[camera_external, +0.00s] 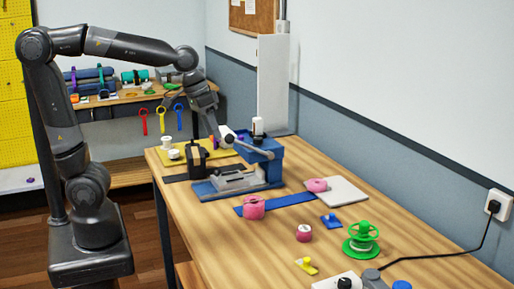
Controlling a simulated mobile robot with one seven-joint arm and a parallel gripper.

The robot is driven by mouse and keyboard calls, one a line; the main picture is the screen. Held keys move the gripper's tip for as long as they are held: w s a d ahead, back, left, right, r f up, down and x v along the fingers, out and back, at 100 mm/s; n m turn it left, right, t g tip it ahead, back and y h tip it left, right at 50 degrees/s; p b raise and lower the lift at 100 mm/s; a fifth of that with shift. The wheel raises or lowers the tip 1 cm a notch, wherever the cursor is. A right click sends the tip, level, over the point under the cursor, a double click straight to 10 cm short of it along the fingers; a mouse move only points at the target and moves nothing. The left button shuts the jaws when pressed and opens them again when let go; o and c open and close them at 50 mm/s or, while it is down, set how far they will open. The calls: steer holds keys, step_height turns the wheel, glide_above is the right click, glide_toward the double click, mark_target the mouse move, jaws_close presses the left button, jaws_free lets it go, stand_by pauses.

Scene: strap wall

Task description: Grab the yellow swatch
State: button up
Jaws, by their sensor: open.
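A yellow strap-like swatch (161,121) with a ring at its top hangs between a red strap (143,122) and a blue strap (178,117) at the front edge of the back shelf. My gripper (221,142) is to the right of the straps, pointing down over the far part of the wooden table, behind the blue press. It is open and appears empty. Its fingertips are small and partly hidden. A small yellow piece (306,266) also lies flat at the table's near edge, far from my gripper.
The blue press (264,166) and a black device (196,160) stand close to my gripper. Pink rolls, a green spool (362,241) and a grey plate (336,191) lie nearer. The table's left middle is clear.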

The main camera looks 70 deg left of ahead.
steer(key=w+d+f+g, duration=0.1)
steer(key=w+d+f, duration=0.1)
steer(key=w+d, duration=0.5)
steer(key=g+y, duration=0.2)
glide_toward(307, 259)
steer(key=f, duration=0.9)
steer(key=shift+w+a, duration=0.15)
steer(key=shift+a, duration=0.15)
jaws_close()
